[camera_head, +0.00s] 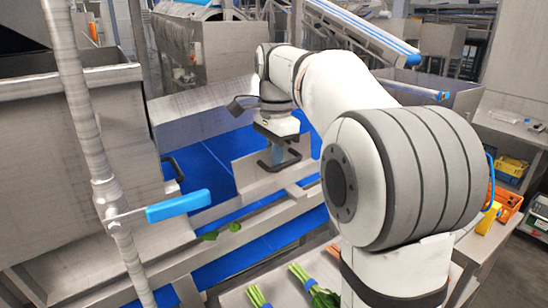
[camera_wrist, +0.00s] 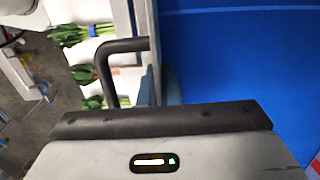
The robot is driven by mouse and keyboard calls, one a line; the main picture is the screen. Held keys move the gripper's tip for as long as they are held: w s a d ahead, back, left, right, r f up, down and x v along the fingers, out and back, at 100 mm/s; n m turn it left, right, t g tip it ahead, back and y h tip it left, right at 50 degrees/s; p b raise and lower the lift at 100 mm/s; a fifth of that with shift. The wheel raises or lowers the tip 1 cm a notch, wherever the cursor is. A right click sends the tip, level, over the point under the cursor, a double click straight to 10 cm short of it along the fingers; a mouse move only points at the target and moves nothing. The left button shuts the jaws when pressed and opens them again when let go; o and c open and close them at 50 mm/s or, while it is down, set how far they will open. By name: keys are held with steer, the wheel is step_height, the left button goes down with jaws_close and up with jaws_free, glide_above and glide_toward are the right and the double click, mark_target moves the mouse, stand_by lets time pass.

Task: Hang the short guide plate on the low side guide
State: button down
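The short guide plate (camera_head: 247,172) is a grey metal sheet with a black U-shaped handle (camera_head: 267,166). It stands about upright at the near edge of the blue belt, along the low side guide (camera_head: 255,214), a metal rail. Whether it rests on the rail or hangs just above it, I cannot tell. My gripper (camera_head: 286,153) points down at the plate's upper edge, beside the handle. In the wrist view, the gripper's fingers (camera_wrist: 160,88) close about the plate's thin edge (camera_wrist: 154,35), and the handle (camera_wrist: 104,68) sticks out left. The plate's lower edge is hidden there.
The blue belt (camera_head: 215,150) runs behind the guide; it also fills the right of the wrist view (camera_wrist: 240,60). A grey hopper (camera_head: 75,165) and a pipe with a blue lever (camera_head: 178,206) stand left. Bunched greens (camera_head: 300,272) lie on the near shelf.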

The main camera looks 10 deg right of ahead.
steer(key=c, duration=1.6)
jaws_free()
steer(key=shift+o, duration=0.2)
